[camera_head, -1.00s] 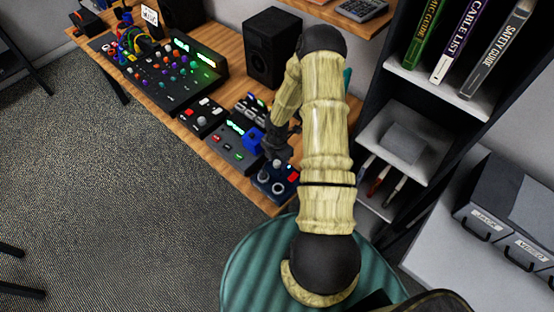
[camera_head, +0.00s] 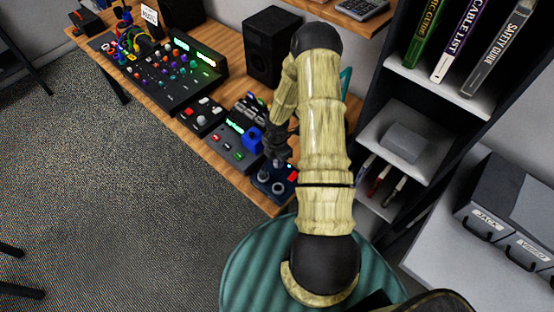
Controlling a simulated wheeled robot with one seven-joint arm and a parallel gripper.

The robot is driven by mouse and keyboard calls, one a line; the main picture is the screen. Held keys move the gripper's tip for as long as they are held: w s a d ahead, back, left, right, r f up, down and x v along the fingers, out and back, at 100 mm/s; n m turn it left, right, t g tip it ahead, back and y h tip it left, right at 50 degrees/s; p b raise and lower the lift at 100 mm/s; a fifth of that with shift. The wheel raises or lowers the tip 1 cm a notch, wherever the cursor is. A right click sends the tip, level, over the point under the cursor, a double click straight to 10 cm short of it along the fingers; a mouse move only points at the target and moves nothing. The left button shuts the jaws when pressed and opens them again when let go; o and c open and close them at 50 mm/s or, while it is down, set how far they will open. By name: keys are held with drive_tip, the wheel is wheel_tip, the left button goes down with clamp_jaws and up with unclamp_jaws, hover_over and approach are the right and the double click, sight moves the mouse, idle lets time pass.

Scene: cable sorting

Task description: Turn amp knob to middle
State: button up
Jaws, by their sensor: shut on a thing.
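A small dark blue box with round grey knobs, which looks like the amp (camera_head: 259,185), sits at the near right end of the wooden desk. Two of its knobs show in front, and a red part shows at its right. My gripper (camera_head: 280,163) points down at the back of this box, with its fingertips at a knob there. It is shut on that knob, which the fingers mostly hide. The direction of the knob's mark is too small to tell.
Left of the box stand a grey pedal unit (camera_head: 222,146) with a blue knob block (camera_head: 252,138), and a small black box (camera_head: 199,117). A mixer (camera_head: 180,75) and speaker (camera_head: 268,52) stand farther back. A shelf (camera_head: 395,140) stands close to my arm's right.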

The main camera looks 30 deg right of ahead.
drive_tip(key=m+b, duration=0.1)
drive_tip(key=m, duration=0.3)
drive_tip(key=shift+w, duration=0.1)
drive_tip(key=m+b, duration=0.1)
drive_tip(key=m, duration=0.2)
drive_tip(key=shift+m, duration=0.4)
drive_tip(key=m+b, duration=0.1)
drive_tip(key=m, duration=0.3)
drive_tip(key=shift+m+b, duration=0.4)
drive_tip(key=shift+m, duration=1.7)
drive_tip(key=o, duration=1)
drive_tip(key=shift+r, duration=0.1)
